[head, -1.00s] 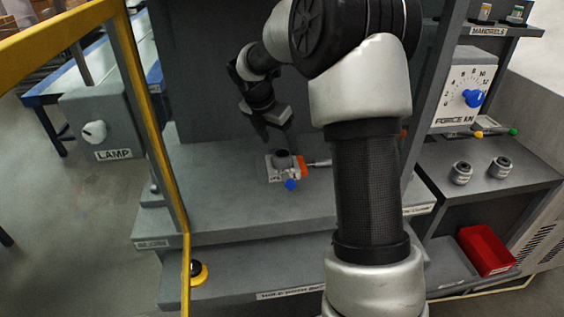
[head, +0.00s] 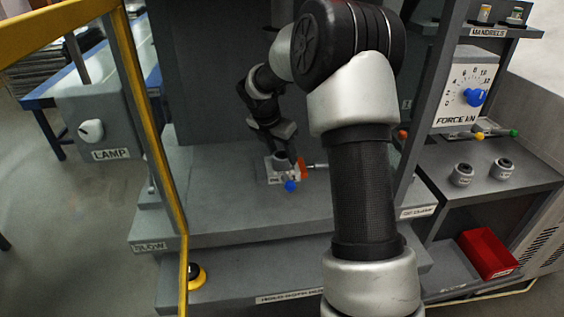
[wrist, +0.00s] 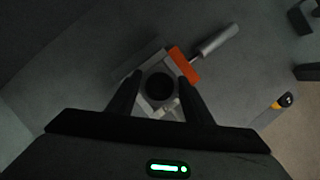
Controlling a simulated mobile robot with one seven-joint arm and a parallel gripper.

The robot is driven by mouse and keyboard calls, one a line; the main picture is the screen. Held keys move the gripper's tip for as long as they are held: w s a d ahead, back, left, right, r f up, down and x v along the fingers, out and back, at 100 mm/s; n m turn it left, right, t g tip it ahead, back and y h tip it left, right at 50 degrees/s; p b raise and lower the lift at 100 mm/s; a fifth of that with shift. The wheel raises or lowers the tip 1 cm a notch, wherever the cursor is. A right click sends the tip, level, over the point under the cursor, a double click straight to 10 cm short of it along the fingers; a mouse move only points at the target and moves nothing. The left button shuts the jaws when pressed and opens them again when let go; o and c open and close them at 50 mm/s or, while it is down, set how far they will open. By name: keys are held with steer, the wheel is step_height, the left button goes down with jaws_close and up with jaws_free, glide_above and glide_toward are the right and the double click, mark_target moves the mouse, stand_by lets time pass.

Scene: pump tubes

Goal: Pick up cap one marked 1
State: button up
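A round grey part with a dark round opening (wrist: 160,88) sits in a small fixture (wrist: 187,65) with an orange block and a metal rod. It also shows as a short grey cylinder in the head view (head: 281,161). No mark 1 is legible on it, so I cannot tell whether it is cap one. My gripper (wrist: 160,80) is open, with one finger on each side of this part. A narrow gap shows around it; contact cannot be told. In the head view my gripper (head: 280,150) is low at the fixture, its fingertips partly hidden.
Two grey round parts (head: 462,173) (head: 501,168) stand on the right shelf, their marks unreadable. A red bin (head: 487,251) is below them. A yellow post (head: 150,130) stands at the left.

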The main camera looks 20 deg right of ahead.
steer(key=c, duration=0.3)
steer(key=shift+r, duration=0.1)
